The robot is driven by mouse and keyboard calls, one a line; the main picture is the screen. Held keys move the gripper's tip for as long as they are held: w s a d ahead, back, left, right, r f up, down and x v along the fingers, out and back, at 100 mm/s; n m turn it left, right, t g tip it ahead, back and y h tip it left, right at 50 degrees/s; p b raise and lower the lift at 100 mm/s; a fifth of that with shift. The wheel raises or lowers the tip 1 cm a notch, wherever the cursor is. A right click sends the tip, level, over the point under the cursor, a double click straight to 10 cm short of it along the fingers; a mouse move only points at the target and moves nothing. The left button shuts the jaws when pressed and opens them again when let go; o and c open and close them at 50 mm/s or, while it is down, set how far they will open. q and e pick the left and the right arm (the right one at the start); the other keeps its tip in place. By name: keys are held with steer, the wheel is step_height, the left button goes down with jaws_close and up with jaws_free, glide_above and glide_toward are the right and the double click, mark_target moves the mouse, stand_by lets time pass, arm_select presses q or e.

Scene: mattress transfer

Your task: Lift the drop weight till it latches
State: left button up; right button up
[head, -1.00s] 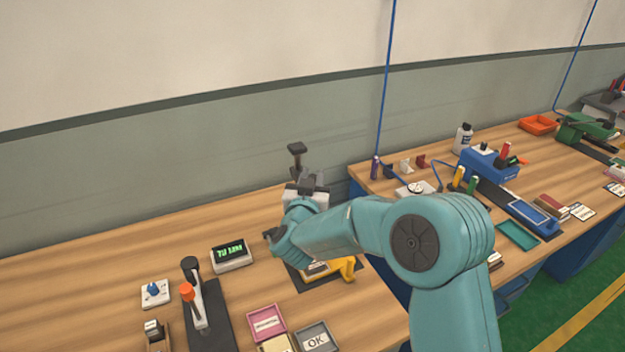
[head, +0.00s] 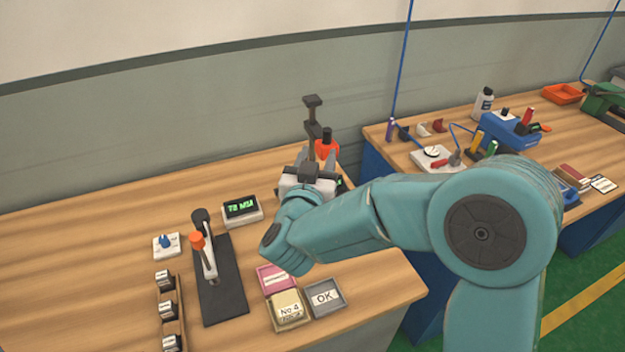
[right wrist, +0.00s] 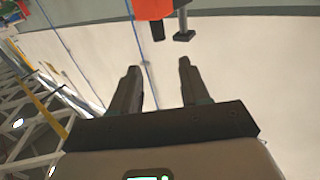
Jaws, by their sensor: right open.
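The drop weight, an orange block with a dark knob (head: 326,146), shows beside a dark upright post (head: 312,122) at the back of the near bench. My right gripper (head: 318,160) is just in front of it and hides the lower part of the stand. In the right wrist view, the orange block (right wrist: 153,8) is beyond the fingertips, cut off by the top edge. The two fingers (right wrist: 160,66) are apart with nothing between them. Whether the weight is latched cannot be seen. My left gripper is out of view.
A lever tester (head: 230,290), a display box (head: 241,209) and a switch box (head: 166,245) stand left. Pink (head: 272,279) and grey (head: 326,297) trays lie near the front edge. A gap separates the second bench (head: 385,150). Bare wood lies far left.

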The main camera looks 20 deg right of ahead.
steer(key=v, duration=0.5)
steer(key=shift+b, duration=0.35)
